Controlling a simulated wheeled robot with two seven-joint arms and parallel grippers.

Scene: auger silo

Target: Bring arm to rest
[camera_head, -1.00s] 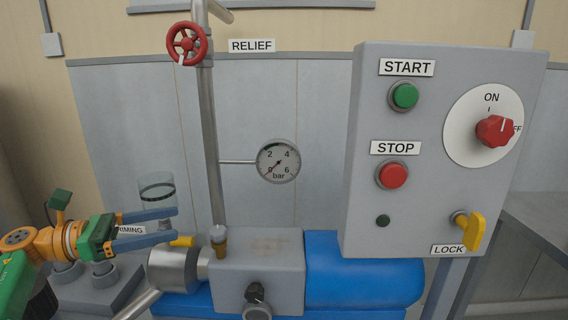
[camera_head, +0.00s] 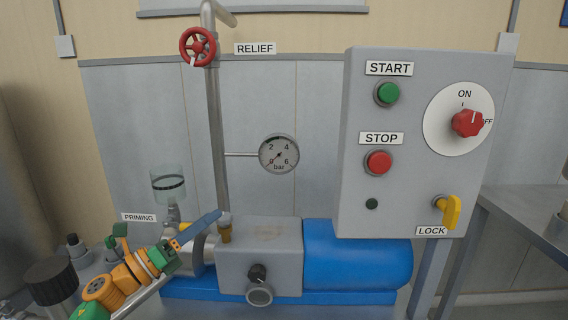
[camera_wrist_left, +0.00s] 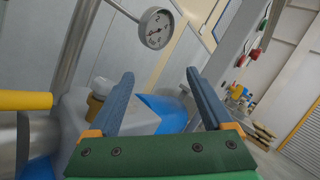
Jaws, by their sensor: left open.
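My left gripper (camera_head: 205,232) comes in from the lower left of the head view, in front of the left end of the pump. Its two blue fingers are apart with nothing between them in the left wrist view (camera_wrist_left: 160,90). Beyond them there are the grey pump housing (camera_head: 258,255), the blue motor (camera_head: 355,255) and the pressure gauge (camera_head: 279,153), which also shows in the wrist view (camera_wrist_left: 156,28). The gauge needle points near 0. My right gripper does not show.
A grey control box (camera_head: 410,140) with a green START button (camera_head: 388,93), red STOP button (camera_head: 378,162), red knob (camera_head: 467,122) and yellow lock lever (camera_head: 452,212) stands right. A red relief wheel (camera_head: 198,46) is above. A clear priming cup (camera_head: 168,184) stands behind my left gripper.

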